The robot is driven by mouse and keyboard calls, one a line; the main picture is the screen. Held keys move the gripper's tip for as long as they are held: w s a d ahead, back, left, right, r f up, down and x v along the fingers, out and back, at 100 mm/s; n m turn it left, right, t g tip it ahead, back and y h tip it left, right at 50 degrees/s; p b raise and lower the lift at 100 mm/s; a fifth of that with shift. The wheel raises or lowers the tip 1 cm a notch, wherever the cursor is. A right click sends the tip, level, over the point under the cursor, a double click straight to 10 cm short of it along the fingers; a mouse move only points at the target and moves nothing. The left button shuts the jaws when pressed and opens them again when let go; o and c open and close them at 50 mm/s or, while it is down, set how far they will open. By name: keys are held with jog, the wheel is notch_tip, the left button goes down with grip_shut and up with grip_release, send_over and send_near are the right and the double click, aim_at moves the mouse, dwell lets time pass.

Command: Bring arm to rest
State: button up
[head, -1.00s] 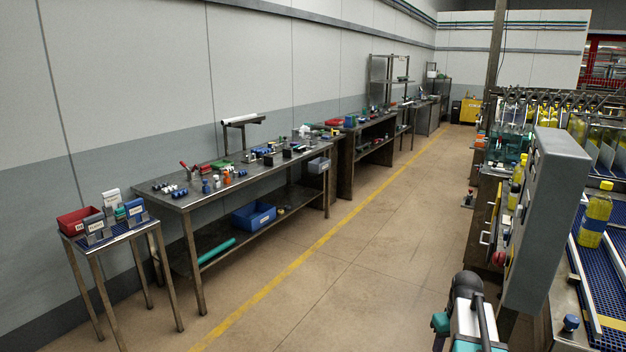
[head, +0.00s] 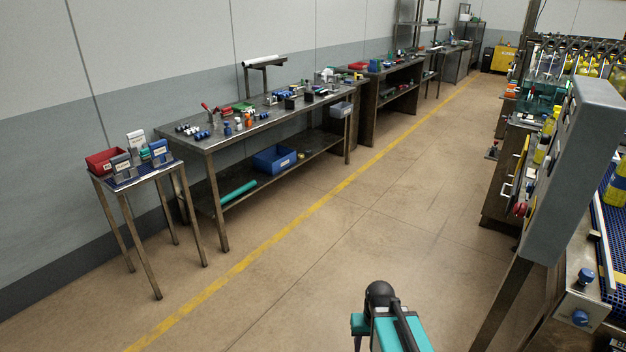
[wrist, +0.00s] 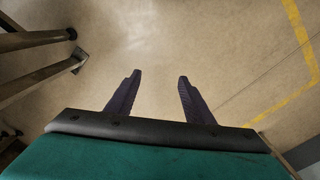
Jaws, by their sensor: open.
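My gripper (wrist: 159,82) shows in the wrist view with its two dark fingers apart and nothing between them. It points at bare floor. In the head view part of my arm (head: 385,318), teal and black, shows at the bottom, right of centre, over the aisle floor. The fingers are not visible in the head view. The arm is apart from the benches on the left and from the grey cabinet on the right.
A small stand (head: 140,179) with labelled bins and a long workbench (head: 210,143) line the left wall. A grey cabinet (head: 570,170) and a conveyor (head: 610,235) stand at the right. A yellow floor line (head: 270,243) runs along the open aisle.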

jog(key=s+f+g+b, duration=0.1)
jog(key=s+f+g, duration=0.2)
jog(key=s+f, duration=0.7)
jog(key=s+f+g+b, duration=0.1)
jog(key=s+f+g, duration=0.1)
jog(key=s+f, duration=0.8)
jog(key=s, duration=0.6)
jog(key=shift+f+g, duration=0.2)
jog(key=shift+g, duration=0.2)
